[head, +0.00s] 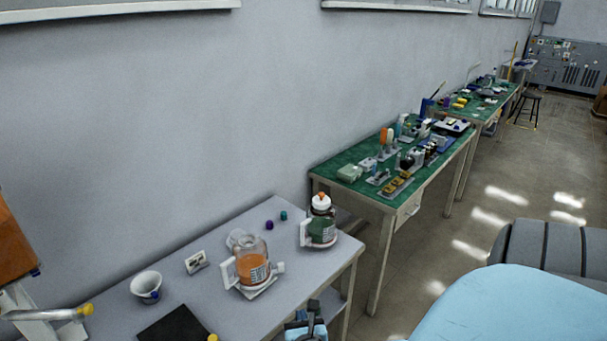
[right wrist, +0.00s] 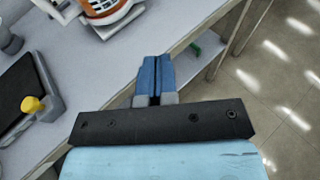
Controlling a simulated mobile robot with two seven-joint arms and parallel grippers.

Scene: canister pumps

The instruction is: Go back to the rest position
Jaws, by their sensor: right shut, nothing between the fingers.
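My right gripper (head: 306,322) is at the front edge of the near table, at the bottom of the head view. In the right wrist view its blue fingers (right wrist: 155,75) are together with nothing between them. It is apart from the two canister pumps. The pump with orange liquid (head: 252,267) stands upright on the table; part of it shows at the top of the right wrist view (right wrist: 104,10). The pump with dark green liquid (head: 321,224) and an orange-tipped top stands near the table's right end. My left gripper is not in view.
The near grey table (head: 215,305) also bears a white cup (head: 146,285), a small white block (head: 196,262), two small caps and a dark plate (head: 178,326). Cluttered green-topped benches (head: 345,158) line the wall. Open floor (head: 470,200) lies to the right.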

